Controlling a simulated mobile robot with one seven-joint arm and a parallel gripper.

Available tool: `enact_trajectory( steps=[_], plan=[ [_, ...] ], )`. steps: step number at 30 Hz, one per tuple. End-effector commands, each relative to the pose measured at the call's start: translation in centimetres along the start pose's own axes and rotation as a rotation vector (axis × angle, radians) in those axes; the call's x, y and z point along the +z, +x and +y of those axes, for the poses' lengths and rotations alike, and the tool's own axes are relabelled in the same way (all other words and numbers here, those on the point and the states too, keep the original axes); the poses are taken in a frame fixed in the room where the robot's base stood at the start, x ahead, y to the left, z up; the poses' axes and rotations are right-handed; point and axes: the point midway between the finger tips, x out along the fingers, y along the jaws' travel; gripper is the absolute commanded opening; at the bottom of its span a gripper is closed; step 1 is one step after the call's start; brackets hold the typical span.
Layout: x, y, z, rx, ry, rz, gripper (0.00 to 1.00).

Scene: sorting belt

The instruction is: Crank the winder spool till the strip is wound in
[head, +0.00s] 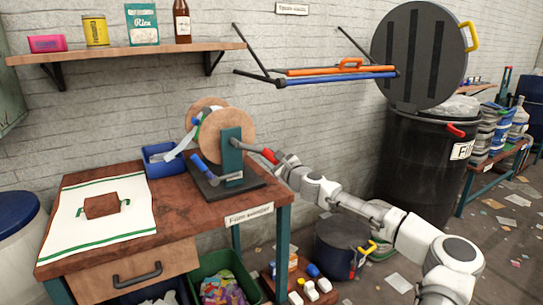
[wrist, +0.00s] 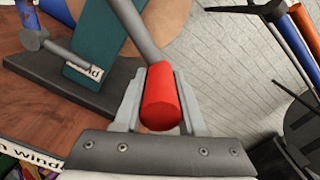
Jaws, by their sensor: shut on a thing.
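The winder spool (head: 215,133) has two round wooden discs on a teal stand (head: 231,150) fixed to a dark base (head: 214,187) on the wooden table. A pale strip (head: 181,146) hangs from the spool's left side towards a blue bin (head: 161,165). The red crank handle (head: 269,156) sticks out right of the stand; it also shows in the wrist view (wrist: 161,98). My gripper (head: 277,160) is shut on this handle, with one finger on each side in the wrist view (wrist: 161,88). A blue-gripped lever (head: 200,165) stands on the base.
A white cloth (head: 105,190) lies on the table (head: 185,215) at left. A wall shelf (head: 125,53) is above, and a folding rack with an orange bar (head: 330,71) is at upper right. A large black bin (head: 420,150) stands right of my arm. A dark pot (head: 340,240) is below it.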

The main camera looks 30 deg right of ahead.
Motion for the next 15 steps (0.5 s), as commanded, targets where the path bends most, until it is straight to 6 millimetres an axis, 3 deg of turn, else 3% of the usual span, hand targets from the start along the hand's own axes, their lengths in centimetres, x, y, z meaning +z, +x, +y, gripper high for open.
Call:
enact_trajectory(
  steps=[15],
  plan=[
    [-0.04, 0.05, 0.66, -0.001, 0.08, -0.005, 0.0]
  ],
)
